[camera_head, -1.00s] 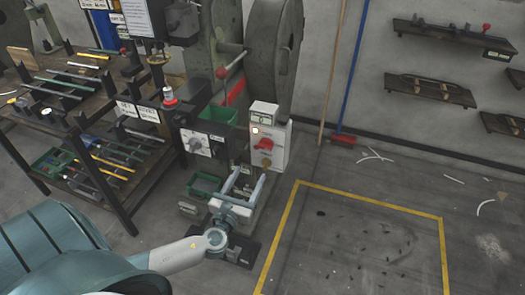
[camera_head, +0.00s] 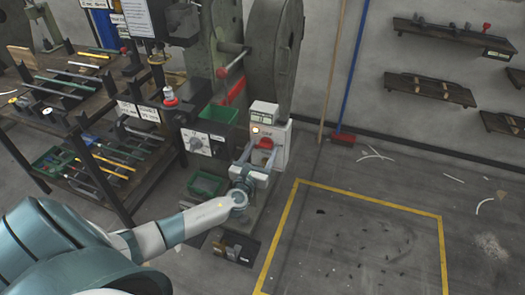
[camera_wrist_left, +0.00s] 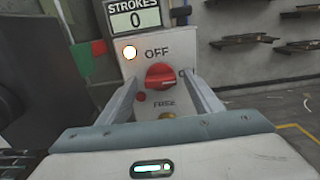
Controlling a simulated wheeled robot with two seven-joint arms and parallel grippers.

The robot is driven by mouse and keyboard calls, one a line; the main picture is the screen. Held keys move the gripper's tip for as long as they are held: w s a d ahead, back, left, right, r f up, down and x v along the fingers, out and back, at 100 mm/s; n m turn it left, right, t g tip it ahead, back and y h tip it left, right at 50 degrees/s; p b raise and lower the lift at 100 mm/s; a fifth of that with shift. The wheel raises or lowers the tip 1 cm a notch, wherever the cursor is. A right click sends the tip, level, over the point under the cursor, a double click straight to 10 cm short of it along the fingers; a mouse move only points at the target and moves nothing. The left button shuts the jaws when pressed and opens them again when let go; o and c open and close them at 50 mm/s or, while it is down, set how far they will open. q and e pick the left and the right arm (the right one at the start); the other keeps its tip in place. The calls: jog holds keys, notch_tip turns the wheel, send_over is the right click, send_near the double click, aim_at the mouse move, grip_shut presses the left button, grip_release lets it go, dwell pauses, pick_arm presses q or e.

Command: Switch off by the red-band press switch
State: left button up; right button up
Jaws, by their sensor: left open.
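The press (camera_head: 268,62) is a large grey-green machine with a red band (camera_head: 234,92). Its white switch box (camera_head: 280,155) carries a red rotary switch (camera_head: 265,143). In the left wrist view the red switch (camera_wrist_left: 160,76) sits below the word OFF, with FREE below it; its grip lies about level, and a label at its right is partly hidden by a finger. My left gripper (camera_head: 259,154) is open, fingers pointing at the box, one on each side of the switch in the wrist view (camera_wrist_left: 160,88). I cannot tell whether they touch it. My right gripper is not in view.
A lit lamp (camera_wrist_left: 130,52) and a STROKES counter (camera_wrist_left: 135,18) reading 0 are above the switch. A panel with a grey knob (camera_head: 196,143) is left of the box. A tool rack (camera_head: 100,150) stands at the left. The yellow-outlined floor (camera_head: 350,240) is largely clear.

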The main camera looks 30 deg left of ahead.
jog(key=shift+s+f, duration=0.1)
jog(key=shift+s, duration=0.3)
